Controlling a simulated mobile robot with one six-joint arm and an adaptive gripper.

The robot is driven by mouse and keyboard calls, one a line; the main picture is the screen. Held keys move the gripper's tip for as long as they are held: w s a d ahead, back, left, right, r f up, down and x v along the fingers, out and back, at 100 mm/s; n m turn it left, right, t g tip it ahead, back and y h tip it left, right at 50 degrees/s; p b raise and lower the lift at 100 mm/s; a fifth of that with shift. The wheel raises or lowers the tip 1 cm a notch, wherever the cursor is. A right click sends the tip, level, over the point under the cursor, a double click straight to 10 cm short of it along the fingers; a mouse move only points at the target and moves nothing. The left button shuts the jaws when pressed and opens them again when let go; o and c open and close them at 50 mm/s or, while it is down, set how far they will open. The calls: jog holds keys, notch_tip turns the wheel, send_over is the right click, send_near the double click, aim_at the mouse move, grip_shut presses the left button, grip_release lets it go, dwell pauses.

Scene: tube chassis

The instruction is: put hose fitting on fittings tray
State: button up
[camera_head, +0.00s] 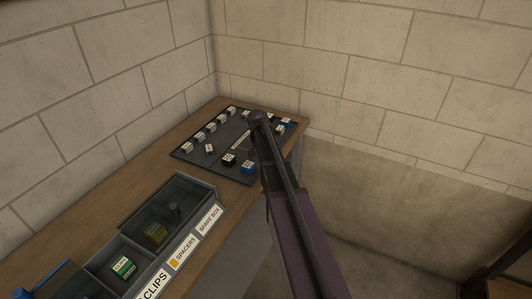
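A flat dark grey tray (222,165) lies at the far end of the wooden bench, against the wall corner. Several small white-labelled pieces stand along its left and far sides. A black piece (229,160) and a blue piece (248,168) stand near its front right corner. I cannot read their labels, so I cannot tell which is the hose fitting, or whether this is the fittings tray. My arm crosses the picture from the bottom right and covers the tray's right part. My gripper cannot be made out; the arm may hide it.
A sectioned grey bin (149,267) nearer me has labels reading CLIPS, SPACERS and SPARE BOX. Bare bench (75,226) runs along the left wall. Block walls close the back and right.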

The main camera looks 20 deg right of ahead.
jog(key=shift+f, duration=0.1)
jog(key=shift+c, duration=0.2)
dwell(0.4)
grip_shut()
